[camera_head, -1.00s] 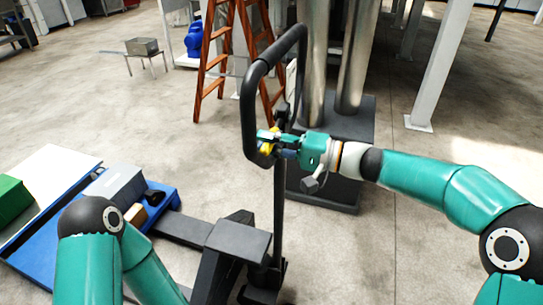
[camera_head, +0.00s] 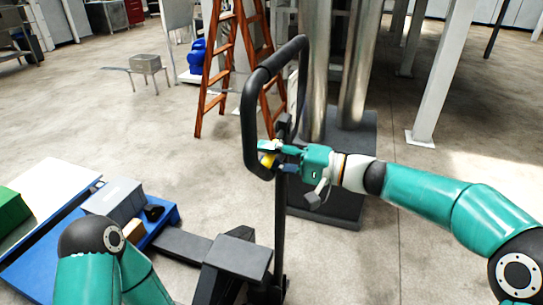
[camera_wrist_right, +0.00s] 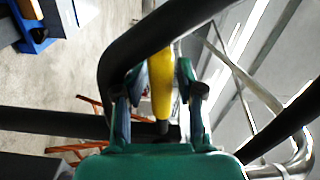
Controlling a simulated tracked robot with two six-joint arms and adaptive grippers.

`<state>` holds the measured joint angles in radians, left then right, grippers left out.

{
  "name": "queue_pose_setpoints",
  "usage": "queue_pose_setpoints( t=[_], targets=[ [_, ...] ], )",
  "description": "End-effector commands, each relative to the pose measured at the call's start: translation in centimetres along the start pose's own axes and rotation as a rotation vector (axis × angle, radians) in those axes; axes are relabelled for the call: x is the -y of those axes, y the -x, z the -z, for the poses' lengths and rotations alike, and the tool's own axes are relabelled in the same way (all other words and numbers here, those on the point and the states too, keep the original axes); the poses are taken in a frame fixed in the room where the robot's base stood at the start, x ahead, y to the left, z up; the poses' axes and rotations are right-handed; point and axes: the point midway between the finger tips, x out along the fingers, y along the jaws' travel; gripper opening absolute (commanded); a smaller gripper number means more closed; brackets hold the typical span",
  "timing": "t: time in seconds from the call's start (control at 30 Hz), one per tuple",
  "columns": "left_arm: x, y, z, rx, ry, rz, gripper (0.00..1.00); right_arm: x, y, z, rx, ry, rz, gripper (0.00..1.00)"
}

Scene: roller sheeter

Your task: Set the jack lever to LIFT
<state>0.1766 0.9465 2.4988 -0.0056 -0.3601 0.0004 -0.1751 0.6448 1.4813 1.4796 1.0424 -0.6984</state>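The pallet jack's black loop handle (camera_head: 249,110) stands upright near the middle of the head view. A small yellow lever (camera_head: 268,160) sits at the lower part of the loop. In the right wrist view the yellow lever (camera_wrist_right: 161,85) runs between the two fingers of my right gripper (camera_wrist_right: 162,80). Lever setting marks are not legible. My left gripper is out of view.
The jack's dark body (camera_head: 238,258) is below the handle. A blue pallet (camera_head: 40,262) with a grey box (camera_head: 113,200) lies at lower left. An orange ladder (camera_head: 213,90) and metal columns on a dark base (camera_head: 335,207) stand behind. Floor at right is open.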

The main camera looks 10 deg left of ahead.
Motion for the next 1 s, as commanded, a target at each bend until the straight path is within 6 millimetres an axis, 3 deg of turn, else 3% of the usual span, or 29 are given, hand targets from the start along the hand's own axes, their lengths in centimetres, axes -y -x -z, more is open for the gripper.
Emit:
queue_pose_setpoints(
  t=[0.17, 0.63, 1.0],
  targets=[
    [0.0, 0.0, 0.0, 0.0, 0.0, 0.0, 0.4, -0.6, 0.8, -0.1, 0.0, -0.007, -0.01, 0.48],
    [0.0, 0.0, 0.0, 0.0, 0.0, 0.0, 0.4, -0.2, 7.0, -0.1, -0.001, -0.001, -0.003, 0.48],
    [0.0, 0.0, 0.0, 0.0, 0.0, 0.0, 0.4, -0.1, 8.0, -0.1, 0.001, 0.0, 0.0, 0.48]
  ],
)
